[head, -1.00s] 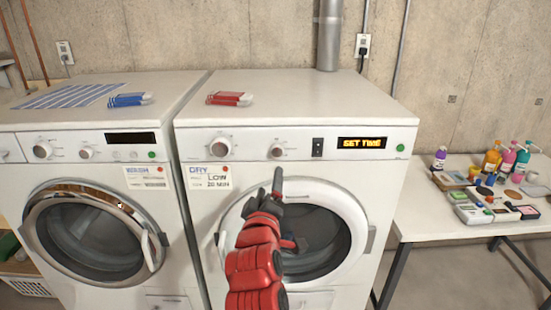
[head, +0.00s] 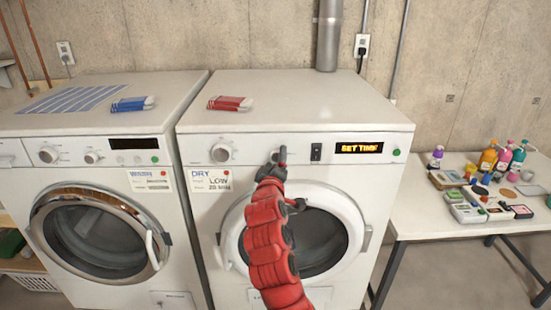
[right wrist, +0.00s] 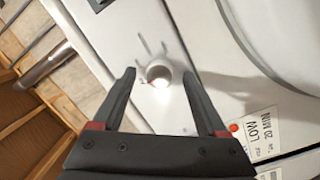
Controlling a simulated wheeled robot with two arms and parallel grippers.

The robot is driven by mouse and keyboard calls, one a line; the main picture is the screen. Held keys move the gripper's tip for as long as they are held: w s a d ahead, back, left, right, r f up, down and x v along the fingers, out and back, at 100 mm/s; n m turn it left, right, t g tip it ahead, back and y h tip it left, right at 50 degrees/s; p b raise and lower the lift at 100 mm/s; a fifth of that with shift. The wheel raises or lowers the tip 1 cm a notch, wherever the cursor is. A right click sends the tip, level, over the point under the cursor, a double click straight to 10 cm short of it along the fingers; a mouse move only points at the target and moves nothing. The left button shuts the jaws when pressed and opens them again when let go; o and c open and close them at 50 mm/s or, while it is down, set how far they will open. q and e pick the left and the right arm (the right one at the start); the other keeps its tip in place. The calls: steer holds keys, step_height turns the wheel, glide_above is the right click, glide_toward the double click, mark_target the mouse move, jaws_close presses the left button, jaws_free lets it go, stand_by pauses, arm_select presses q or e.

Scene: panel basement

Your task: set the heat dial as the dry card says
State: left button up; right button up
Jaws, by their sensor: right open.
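The dry card (head: 210,180) on the dryer front reads "LOW" and "20 MIN". The dryer panel has a left dial (head: 221,152) and a right dial (right wrist: 158,76); which one is the heat dial I cannot read. My right gripper (head: 279,156) is in front of the right dial and largely covers it in the head view. In the right wrist view its fingers are open, with this dial between them and apart from both. Its dial marks are too blurred to read. My left gripper is out of view.
The dryer's display (head: 360,148) reads "SET TIME", beside a black switch (head: 316,152). Below is the round dryer door (head: 345,205). The washer (head: 90,215) stands left, and a table (head: 425,226) with bottles stands right.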

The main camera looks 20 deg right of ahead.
jaws_close()
steer(key=shift+f+b, duration=0.1)
steer(key=shift+b, duration=0.45)
steer(key=m+b, duration=0.3)
steer(key=b, duration=0.3)
steer(key=m+b, duration=0.4)
steer(key=b, duration=0.2)
steer(key=shift+g+y+b, duration=0.3)
steer(key=shift+b, duration=0.05)
steer(key=shift+m+b, duration=0.5)
steer(key=shift+b, duration=0.15)
steer(key=shift+r+m+b, duration=0.2)
steer(key=shift+m+b, duration=0.1)
steer(key=shift+b, duration=0.1)
